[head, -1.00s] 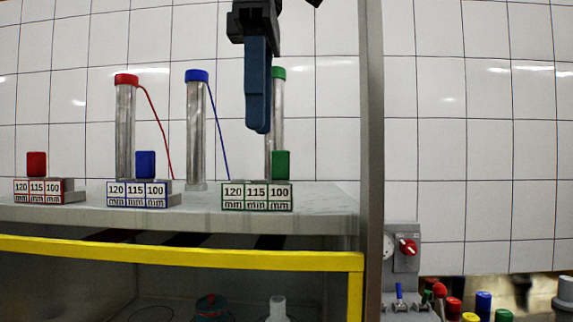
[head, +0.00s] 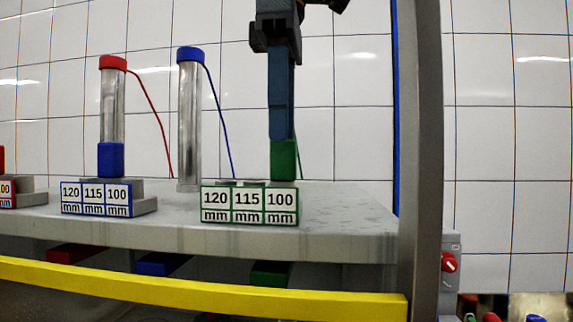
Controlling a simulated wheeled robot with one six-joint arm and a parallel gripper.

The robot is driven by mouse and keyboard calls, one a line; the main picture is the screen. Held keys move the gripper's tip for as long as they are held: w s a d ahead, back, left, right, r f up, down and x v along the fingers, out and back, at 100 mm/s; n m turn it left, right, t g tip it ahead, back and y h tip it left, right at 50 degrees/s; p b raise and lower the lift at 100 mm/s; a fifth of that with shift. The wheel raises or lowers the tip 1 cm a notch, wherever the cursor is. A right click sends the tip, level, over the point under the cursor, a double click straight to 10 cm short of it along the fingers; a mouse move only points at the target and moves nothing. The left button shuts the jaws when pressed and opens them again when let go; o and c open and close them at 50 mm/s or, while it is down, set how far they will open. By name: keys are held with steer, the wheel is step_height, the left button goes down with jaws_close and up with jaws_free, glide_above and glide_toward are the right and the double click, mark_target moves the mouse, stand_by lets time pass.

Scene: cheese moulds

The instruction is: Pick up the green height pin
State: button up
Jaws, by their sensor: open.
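The green height pin (head: 284,161) stands upright at the 100 mm place of the green-framed step block (head: 249,205), on the grey shelf. My gripper (head: 282,136) points straight down above it. Its blue fingers line up with the pin in this view, their tips at the pin's top edge. Only one finger shows clearly, the other seems hidden behind it. The gripper is open and nothing shows held. I cannot tell whether the fingers touch the pin or how they sit in depth.
A blue pin (head: 110,160) stands on the blue-framed block (head: 96,199). A red-capped tube (head: 113,95) and a blue-capped tube (head: 189,120) with cords stand behind. A grey post (head: 419,160) rises at right. A yellow rail (head: 200,288) runs along the front below the shelf (head: 345,231).

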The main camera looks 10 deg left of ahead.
mark_target(284, 182)
steer(key=shift+w+d+f+p, duration=0.1)
steer(key=shift+f+p, duration=0.2)
steer(key=shift+f, duration=2.25)
jaws_close()
steer(key=shift+r, duration=0.2)
step_height(284, 182, up, 8)
steer(key=shift+r+p, duration=0.1)
steer(key=shift+p, duration=0.45)
steer(key=shift+r+p, duration=0.55)
steer(key=shift+r, duration=0.1)
steer(key=shift+f, duration=0.15)
